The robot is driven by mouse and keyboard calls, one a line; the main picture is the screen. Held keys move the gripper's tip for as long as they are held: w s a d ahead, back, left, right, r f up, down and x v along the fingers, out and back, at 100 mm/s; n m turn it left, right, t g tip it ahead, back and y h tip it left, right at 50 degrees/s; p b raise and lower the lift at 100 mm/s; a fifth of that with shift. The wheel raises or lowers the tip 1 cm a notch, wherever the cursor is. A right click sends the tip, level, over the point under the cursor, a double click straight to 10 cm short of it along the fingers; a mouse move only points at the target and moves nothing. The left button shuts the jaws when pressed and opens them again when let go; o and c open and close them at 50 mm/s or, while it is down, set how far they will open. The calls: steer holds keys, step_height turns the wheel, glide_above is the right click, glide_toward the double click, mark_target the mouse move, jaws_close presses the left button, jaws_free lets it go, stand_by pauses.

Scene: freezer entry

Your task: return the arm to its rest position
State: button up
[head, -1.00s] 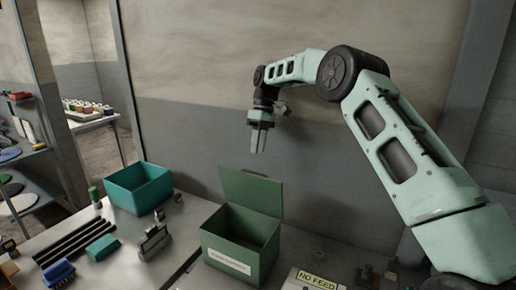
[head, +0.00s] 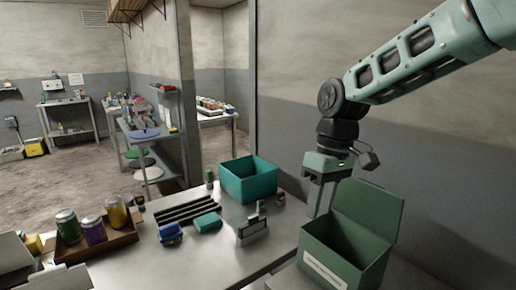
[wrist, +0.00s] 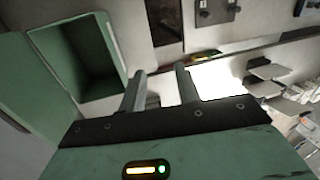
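My mint-green arm comes in from the upper right in the head view. My gripper (head: 321,199) points down, just above and left of the open green box (head: 326,275) with its raised lid. In the wrist view my gripper's two fingers (wrist: 160,77) stand apart with nothing held between them. The green box's opening (wrist: 88,58) lies to the left of the fingers there.
A steel counter (head: 190,260) holds a teal bin (head: 248,181), a blue brush-like item (head: 170,233), a teal block (head: 207,222) and a wooden tray (head: 107,241) of jars. A wall stands close behind my arm. Shelves (head: 152,150) stand farther back.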

steer(key=s+f+b, duration=0.2)
steer(key=s+f, duration=0.3)
steer(key=s, duration=0.7)
steer(key=s+d+f+t+h+b, duration=0.1)
steer(key=s+f, duration=0.4)
steer(key=s, duration=0.8)
steer(key=shift+d+t+b, duration=0.25)
steer(key=shift+t+b, duration=0.05)
steer(key=shift+b, duration=0.3)
steer(key=shift+a, duration=0.1)
